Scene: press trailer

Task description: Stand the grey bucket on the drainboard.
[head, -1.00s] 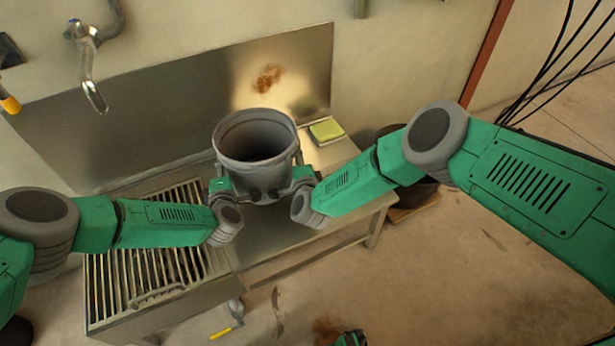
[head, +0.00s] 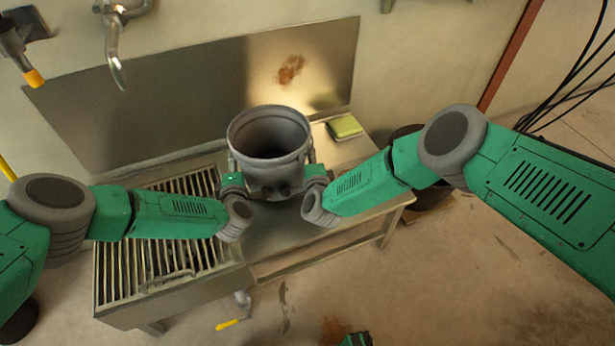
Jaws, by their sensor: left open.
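The grey bucket (head: 268,150) is upright, its dark open mouth facing up.
A slatted metal grate (head: 170,245) fills the left of the bench. A green sponge (head: 345,127) lies at the drainboard's back right. A metal splashback (head: 190,100) stands behind, with a tap (head: 115,50) above it. A dark container (head: 415,190) stands on the floor at right.

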